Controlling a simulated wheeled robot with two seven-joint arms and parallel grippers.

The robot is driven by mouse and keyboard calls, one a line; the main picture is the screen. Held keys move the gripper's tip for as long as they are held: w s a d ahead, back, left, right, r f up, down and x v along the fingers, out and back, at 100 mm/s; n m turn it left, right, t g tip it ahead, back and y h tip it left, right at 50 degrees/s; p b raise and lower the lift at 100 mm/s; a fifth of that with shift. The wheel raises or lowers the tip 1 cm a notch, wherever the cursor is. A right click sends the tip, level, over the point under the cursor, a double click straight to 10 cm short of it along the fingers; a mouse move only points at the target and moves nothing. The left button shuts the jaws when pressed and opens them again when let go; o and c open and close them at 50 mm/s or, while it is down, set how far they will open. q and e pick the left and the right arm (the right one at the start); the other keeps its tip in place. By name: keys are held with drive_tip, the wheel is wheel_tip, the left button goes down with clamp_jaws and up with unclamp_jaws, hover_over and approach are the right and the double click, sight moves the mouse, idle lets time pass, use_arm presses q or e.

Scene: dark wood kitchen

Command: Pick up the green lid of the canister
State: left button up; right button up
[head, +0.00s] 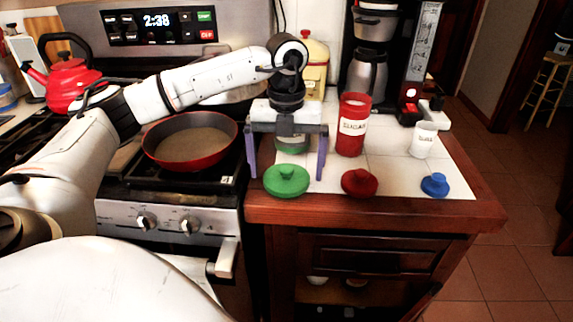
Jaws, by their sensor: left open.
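The green lid (287,180) lies on the white tiled counter near its front edge, with its round knob up. My left gripper (284,170) is open, pointing down, with its two purple fingers spread wide. The fingers appear at either side of the lid's back part in the picture; no contact can be made out. A green canister (292,144) stands behind the gripper and is mostly hidden by it. My right gripper is not in view.
A red lid (359,182) and a blue lid (435,185) lie to the right. A red canister (352,125) and a white canister (423,140) stand behind them. A coffee maker (370,50) is at the back. A red pan (190,142) sits on the stove at left.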

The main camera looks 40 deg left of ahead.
use_arm(q)
drive_tip(key=shift+f, duration=0.4)
drive_tip(key=c, duration=1)
